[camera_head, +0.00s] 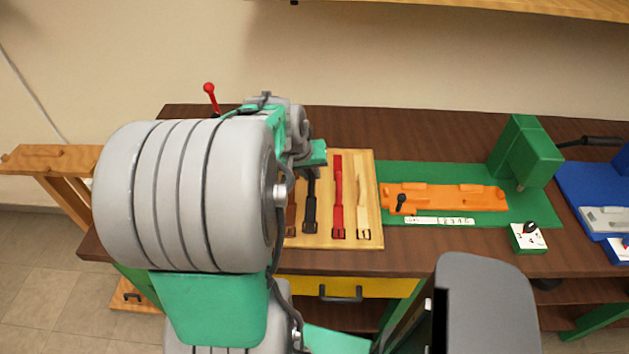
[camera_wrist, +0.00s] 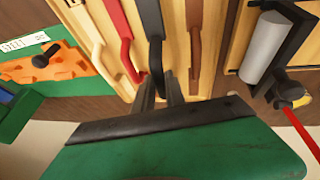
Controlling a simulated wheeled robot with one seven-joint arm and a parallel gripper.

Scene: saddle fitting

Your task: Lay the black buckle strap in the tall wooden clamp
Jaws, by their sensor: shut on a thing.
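The black buckle strap (camera_head: 310,205) lies along the wooden board, between the brown and red straps, its buckle toward the front edge. My gripper is shut on the strap's far end; in the wrist view the two fingers (camera_wrist: 160,92) close around the black strap (camera_wrist: 154,45). In the head view my arm covers the fingers. I cannot tell whether the held end is raised off the board. The tall wooden clamp (camera_head: 50,158) stands at the far left, beside the table, its lower part partly hidden by my arm.
The wooden board (camera_head: 370,235) also carries a brown strap (camera_head: 291,218), a red strap (camera_head: 338,200) and a cream strap (camera_head: 362,208). A green mat with an orange fixture (camera_head: 450,197) lies to the right. A red-knobbed lever (camera_head: 209,88) and a grey roller (camera_wrist: 264,48) stand left of the board.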

